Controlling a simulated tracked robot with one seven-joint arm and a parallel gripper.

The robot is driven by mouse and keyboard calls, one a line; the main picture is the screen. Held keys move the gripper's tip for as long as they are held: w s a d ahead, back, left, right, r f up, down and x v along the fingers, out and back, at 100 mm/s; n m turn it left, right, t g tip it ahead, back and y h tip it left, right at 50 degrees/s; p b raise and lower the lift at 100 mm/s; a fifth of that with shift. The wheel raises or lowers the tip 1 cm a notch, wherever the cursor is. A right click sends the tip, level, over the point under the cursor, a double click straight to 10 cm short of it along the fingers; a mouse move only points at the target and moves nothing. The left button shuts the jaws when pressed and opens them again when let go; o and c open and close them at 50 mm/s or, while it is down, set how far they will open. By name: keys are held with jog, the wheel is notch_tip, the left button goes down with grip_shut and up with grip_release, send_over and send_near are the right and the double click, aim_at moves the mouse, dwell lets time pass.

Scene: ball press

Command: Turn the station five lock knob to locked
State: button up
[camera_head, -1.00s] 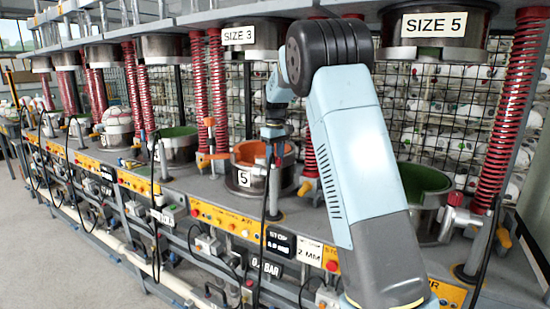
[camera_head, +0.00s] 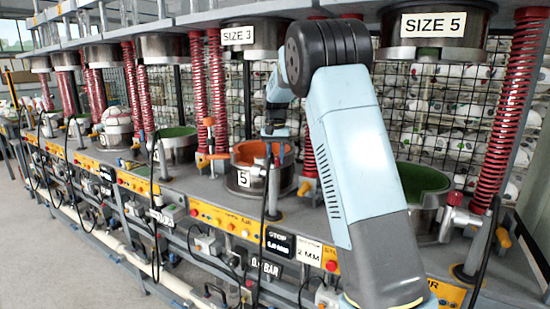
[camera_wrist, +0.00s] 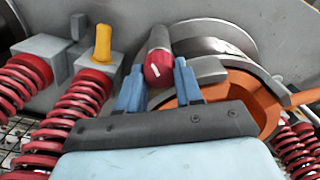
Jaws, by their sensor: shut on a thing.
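The station five mould (camera_head: 256,165) is a metal cup with an orange lining and a white "5" plate, in the middle of the head view. In the wrist view its orange-lined rim (camera_wrist: 245,108) lies to the right. A round red knob (camera_wrist: 158,69) with a slanted white mark sits at the end of a dark grey cylinder, beside the rim. My gripper (camera_wrist: 159,86) has its two blue fingers on either side of this knob and is shut on it.
Red springs (camera_wrist: 80,128) and a yellow-topped grey block (camera_wrist: 102,50) stand close to my gripper on the left. More red springs (camera_wrist: 298,145) stand on the right. A "SIZE 5" upper mould (camera_head: 434,28) hangs at the right. A green-lined cup (camera_head: 424,182) stands behind my arm.

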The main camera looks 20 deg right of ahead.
jog(key=shift+m, duration=0.4)
jog(key=o, duration=0.8)
jog(key=shift+c, duration=0.2)
jog(key=shift+r, duration=0.1)
jog(key=shift+r, duration=3.65)
